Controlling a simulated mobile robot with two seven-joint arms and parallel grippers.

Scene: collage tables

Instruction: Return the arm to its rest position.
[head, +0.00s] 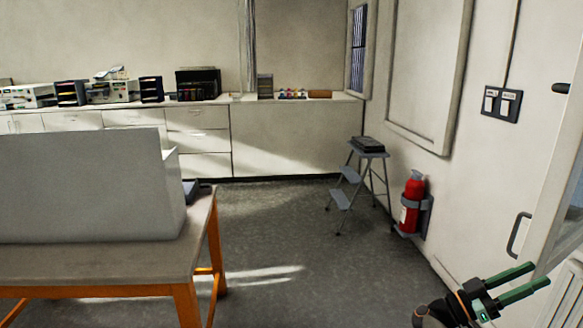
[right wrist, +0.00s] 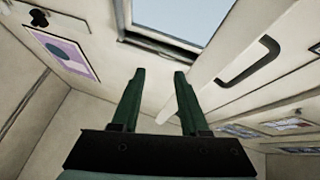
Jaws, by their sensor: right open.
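My right gripper (head: 527,280) shows at the bottom right of the head view, with two green fingers spread apart and nothing between them. It points right, toward the white door or cabinet with a dark handle. In the right wrist view the same gripper (right wrist: 158,78) is open and empty, its fingers pointing up in the picture at pale wall panels and a window. The rest of the right arm is mostly out of the frame. My left gripper is in neither view.
A table (head: 100,262) with orange legs bears a large grey box (head: 85,185) at the left. A red fire extinguisher (head: 411,205) hangs on the right wall. A step stool (head: 358,180) stands behind it. The floor (head: 300,240) between them is clear.

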